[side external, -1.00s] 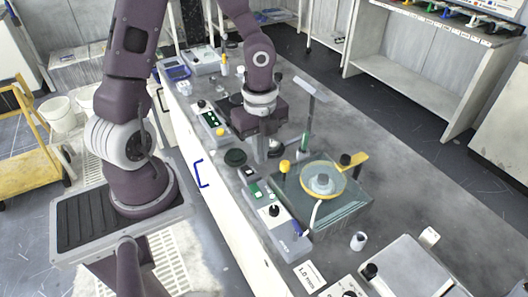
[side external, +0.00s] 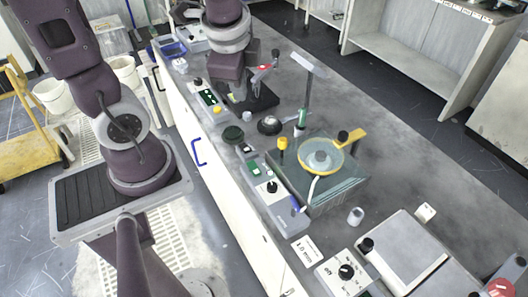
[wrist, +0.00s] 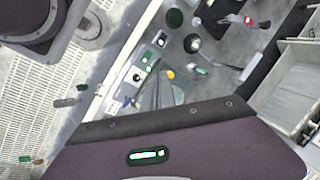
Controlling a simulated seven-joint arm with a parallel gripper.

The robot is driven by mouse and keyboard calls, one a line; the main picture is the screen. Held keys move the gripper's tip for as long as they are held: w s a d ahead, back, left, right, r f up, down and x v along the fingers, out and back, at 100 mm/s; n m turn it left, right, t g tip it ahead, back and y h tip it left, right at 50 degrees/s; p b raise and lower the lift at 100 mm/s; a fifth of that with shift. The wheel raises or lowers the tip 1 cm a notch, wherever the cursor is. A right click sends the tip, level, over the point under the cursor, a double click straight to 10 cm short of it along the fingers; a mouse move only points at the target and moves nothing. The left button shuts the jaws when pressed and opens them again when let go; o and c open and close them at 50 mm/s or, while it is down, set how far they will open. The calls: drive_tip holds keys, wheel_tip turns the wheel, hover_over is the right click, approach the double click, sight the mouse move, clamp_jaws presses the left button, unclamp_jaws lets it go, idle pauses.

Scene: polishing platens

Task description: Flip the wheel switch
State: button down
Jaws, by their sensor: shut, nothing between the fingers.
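No part is labelled as the wheel switch, and I cannot tell which control it is. The nearer control panel (side external: 279,205) has a black knob (side external: 271,187). A farther panel (side external: 208,97) has green and black controls. The near wheel (side external: 320,160) is a pale round platen in a yellow ring on a glass-sided box.
A dark green disc (side external: 233,133), a black dome (side external: 270,125), a yellow-topped post (side external: 282,144) and a tall green-based stand (side external: 304,108) crowd the middle.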

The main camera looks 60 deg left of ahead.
drive_tip(key=w+a+f+m+g, duration=0.1)
drive_tip(key=w+f+m+g, duration=0.15)
drive_tip(key=f+m, duration=0.45)
drive_tip(key=m, duration=0.3)
approach(253, 164)
drive_tip(key=shift+h, duration=0.4)
drive_tip(key=x, duration=0.6)
drive_tip(key=shift+a+f, duration=0.3)
drive_tip(key=shift+a, duration=0.15)
